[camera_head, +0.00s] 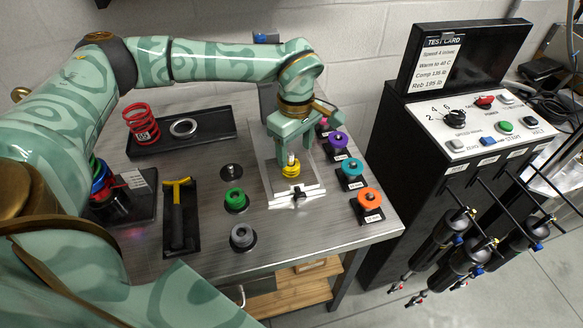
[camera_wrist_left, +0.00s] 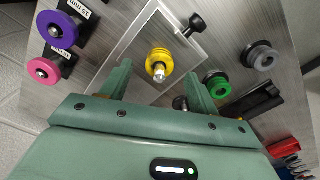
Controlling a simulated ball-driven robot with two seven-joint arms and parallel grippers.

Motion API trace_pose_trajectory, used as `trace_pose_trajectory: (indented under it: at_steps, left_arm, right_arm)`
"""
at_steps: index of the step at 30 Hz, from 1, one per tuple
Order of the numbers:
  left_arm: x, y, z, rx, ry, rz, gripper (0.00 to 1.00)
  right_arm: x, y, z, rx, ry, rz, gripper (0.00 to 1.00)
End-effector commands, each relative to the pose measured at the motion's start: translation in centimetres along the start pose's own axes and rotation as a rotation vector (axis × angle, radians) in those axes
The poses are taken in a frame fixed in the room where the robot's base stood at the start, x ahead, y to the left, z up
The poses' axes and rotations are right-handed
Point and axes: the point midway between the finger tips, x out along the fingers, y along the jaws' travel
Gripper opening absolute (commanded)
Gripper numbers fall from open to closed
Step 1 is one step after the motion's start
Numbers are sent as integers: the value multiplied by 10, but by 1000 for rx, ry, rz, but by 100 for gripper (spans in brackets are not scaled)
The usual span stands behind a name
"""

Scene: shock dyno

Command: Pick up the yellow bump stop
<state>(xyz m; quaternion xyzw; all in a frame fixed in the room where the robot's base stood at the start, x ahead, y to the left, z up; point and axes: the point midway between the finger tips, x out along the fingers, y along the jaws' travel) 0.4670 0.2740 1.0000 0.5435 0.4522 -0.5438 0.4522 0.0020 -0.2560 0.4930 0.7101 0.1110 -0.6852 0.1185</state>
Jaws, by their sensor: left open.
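The yellow bump stop (camera_head: 291,167) sits on a metal rod at the light fixture plate (camera_head: 312,191) on the table. In the left wrist view the yellow bump stop (camera_wrist_left: 159,62) shows between and beyond the two fingers. My left gripper (camera_head: 306,150) is open and points down, right over the bump stop in the head view. In the wrist view its fingers (camera_wrist_left: 158,85) are apart with nothing between their tips that they touch. My right gripper is not in view.
Purple (camera_head: 338,140), teal (camera_head: 351,170) and orange (camera_head: 369,198) pieces stand along the table's right side. Green (camera_head: 235,198) and grey (camera_head: 242,235) pieces stand left of the plate. A yellow-handled tool (camera_head: 177,213) lies in a black tray. A control box (camera_head: 480,130) stands at right.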

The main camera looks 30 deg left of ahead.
Motion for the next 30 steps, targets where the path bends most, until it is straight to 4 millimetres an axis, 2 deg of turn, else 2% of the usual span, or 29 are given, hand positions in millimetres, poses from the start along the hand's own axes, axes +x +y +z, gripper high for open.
trace_pose_trajectory:
  at_steps: [5, 9, 12, 18, 19, 24, 30]
  left_arm:
    - [17, -1, -4, -1, 0, -4, 61]
    - [42, -2, -8, 0, 0, -5, 61]
    - [53, -2, -8, 0, 0, -3, 61]
    - [53, -2, -8, -1, 0, 0, 61]
    - [52, -2, -8, 0, 0, 0, 58]
    - [52, -2, -8, 0, 0, -1, 13]
    - [52, -2, -8, 0, 0, -1, 13]
  right_arm:
    - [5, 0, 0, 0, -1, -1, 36]
    - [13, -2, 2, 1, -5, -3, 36]
    - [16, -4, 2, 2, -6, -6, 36]
    - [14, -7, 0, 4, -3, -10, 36]
    - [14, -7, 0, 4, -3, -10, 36]
    - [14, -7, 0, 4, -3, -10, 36]
    - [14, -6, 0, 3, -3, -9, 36]
